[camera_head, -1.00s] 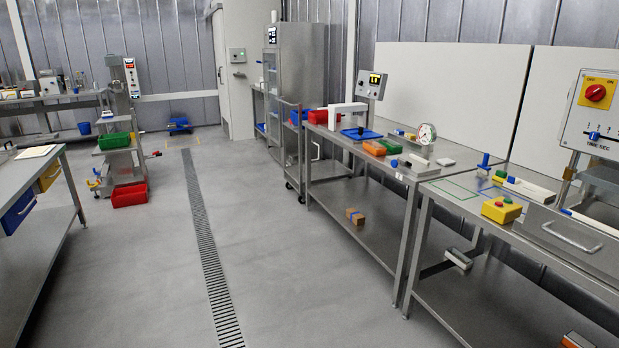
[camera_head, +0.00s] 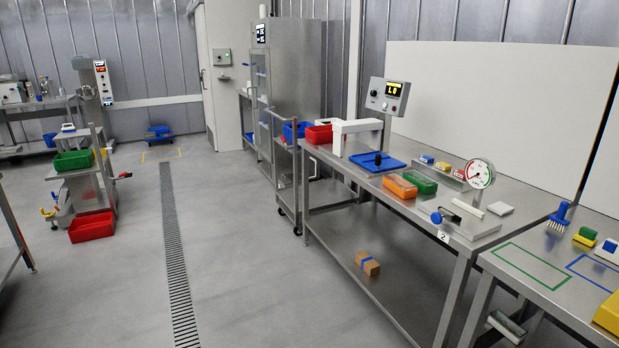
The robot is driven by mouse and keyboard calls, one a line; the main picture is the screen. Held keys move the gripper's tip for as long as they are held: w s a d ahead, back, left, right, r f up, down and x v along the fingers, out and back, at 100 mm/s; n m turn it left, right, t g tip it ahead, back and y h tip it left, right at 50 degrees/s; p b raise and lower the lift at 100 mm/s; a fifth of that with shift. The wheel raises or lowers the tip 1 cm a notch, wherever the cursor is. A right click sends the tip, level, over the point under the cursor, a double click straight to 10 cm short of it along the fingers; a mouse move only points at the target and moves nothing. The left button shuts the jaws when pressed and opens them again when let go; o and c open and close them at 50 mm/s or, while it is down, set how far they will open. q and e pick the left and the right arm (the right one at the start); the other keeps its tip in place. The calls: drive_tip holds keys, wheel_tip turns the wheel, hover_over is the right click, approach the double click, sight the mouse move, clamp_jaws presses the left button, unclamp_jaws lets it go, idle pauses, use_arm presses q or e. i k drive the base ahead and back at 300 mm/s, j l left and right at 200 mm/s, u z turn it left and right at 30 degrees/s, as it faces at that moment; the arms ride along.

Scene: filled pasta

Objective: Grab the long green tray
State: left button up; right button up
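A small, oblong green tray or box (camera_head: 418,181) lies on the steel bench at the right, beside an orange one (camera_head: 400,187). A larger green bin (camera_head: 74,160) sits on a shelf of the stand at the far left, above a red bin (camera_head: 92,227) near the floor. I cannot tell from this view which green one is the long tray. Neither of my grippers is in view.
The steel bench (camera_head: 362,219) bears a blue tray (camera_head: 377,161), a dial gauge (camera_head: 480,174) and a display box (camera_head: 387,96). A cardboard box (camera_head: 367,264) lies on its lower shelf. The floor (camera_head: 235,260) left of the bench is open, with a drain grate (camera_head: 176,270).

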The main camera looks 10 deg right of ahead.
sight(427, 184)
drive_tip(key=i+j+z, duration=0.1)
drive_tip(key=i+z, duration=0.25)
drive_tip(key=i, duration=0.2)
drive_tip(key=i+j+z, duration=0.25)
drive_tip(key=i+z, duration=0.15)
drive_tip(key=i+j+z, duration=0.35)
drive_tip(key=i, duration=0.2)
